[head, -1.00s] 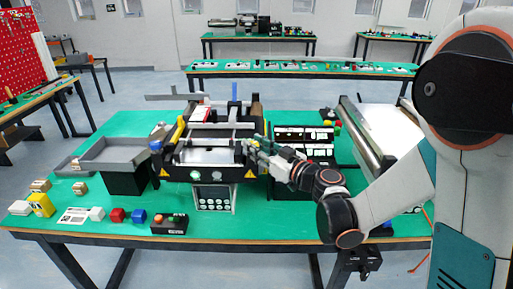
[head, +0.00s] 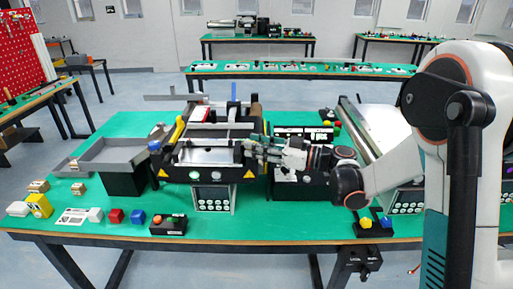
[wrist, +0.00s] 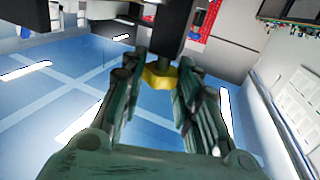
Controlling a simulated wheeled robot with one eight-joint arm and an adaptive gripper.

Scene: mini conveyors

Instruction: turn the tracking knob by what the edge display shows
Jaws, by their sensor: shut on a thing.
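My gripper (head: 256,150) is at the right side of the small black conveyor (head: 205,154) in the head view. In the wrist view my gripper (wrist: 160,95) has its fingers on both sides of a yellow knob (wrist: 160,76) under a dark block, and it is shut on it. In the head view the fingers hide this knob. The dark display panel (head: 290,131) stands right of the conveyor. Its white upper strip shows, but my wrist covers much of the lower part and I cannot read it.
A grey chute (head: 105,150) is left of the conveyor. Coloured blocks and a box with an orange button (head: 168,225) lie along the front edge.

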